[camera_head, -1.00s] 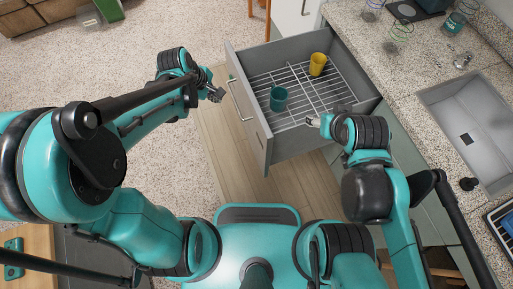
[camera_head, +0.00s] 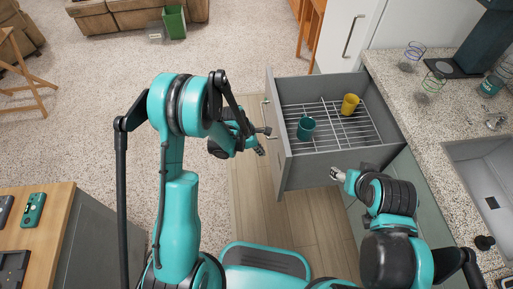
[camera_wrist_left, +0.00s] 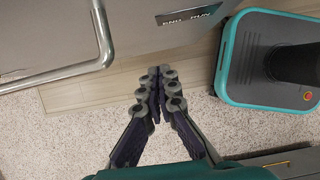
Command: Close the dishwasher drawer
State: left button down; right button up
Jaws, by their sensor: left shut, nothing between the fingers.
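The dishwasher drawer (camera_head: 308,176) is pulled out from under the counter, its grey front panel facing left. It holds a wire rack with a teal cup (camera_head: 306,128) and a yellow cup (camera_head: 350,104). My left gripper (camera_head: 260,150) is shut and empty, just outside the front panel near the handle. In the left wrist view, its closed fingertips (camera_wrist_left: 155,75) point toward the panel (camera_wrist_left: 140,35) with its bar handle (camera_wrist_left: 65,72), apart from both. My right gripper (camera_head: 338,174) is beside the drawer's near side wall; its finger opening is too small to tell.
A speckled counter (camera_head: 415,110) with a sink (camera_head: 485,180) and wire-like glasses (camera_head: 434,80) is at right. A wooden-topped cabinet (camera_head: 45,240) stands at lower left. Carpet (camera_head: 80,130) to the left is open floor.

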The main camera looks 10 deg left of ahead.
pick_arm(q)
jog(key=shift+w+d+f+b, duration=0.2)
jog(key=shift+w+d+f, duration=0.05)
jog(key=shift+d, duration=0.5)
jog(key=shift+w+d+f+b, duration=0.2)
jog(key=shift+w+d+f, duration=0.05)
jog(key=shift+d, duration=0.45)
jog(key=shift+w+d+f+b, duration=0.2)
jog(key=shift+w+d+f, duration=0.05)
jog(key=shift+d, duration=0.5)
